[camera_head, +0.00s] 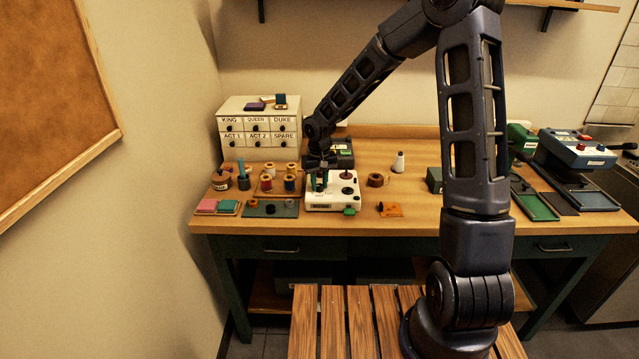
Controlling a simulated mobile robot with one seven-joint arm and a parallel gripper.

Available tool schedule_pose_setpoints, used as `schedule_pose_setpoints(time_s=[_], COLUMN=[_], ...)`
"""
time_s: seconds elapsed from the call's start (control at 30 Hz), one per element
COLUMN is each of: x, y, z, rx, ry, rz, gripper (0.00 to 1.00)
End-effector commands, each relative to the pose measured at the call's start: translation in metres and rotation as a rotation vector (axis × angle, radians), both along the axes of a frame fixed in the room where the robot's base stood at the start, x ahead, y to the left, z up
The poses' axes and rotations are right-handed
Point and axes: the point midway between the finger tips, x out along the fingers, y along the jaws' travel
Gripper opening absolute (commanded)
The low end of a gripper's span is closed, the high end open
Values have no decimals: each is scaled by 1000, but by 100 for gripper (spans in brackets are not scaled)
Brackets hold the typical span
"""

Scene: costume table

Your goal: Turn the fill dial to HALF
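A white machine (336,201) stands on the costume table (417,204), left of its middle. It has dark round parts on its top and a green tab (349,212) at its front right. One dark round knob (347,190) shows right of my gripper, but I cannot read any markings or tell whether it is the fill dial. My gripper (319,182) points down over the left part of the white machine's top and hides some of it. The fingers are too small and dark to tell if they are open, shut or touching anything.
A labelled drawer cabinet (258,138) stands behind left. Thread spools (267,183) and a pincushion-like pot (221,180) crowd the left. A dark boxed device (342,158) is just behind. An orange piece (390,209) lies right. A blue-white machine (578,152) stands far right.

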Motion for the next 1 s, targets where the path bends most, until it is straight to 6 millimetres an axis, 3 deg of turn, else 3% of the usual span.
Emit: schedule_pose_setpoints(time_s=[0.47, 1.0], x=[0, 0], y=[0, -1], z=[0, 0], rx=[-1, -1], ry=[0, 1], rz=[131, 620], gripper=[3, 3])
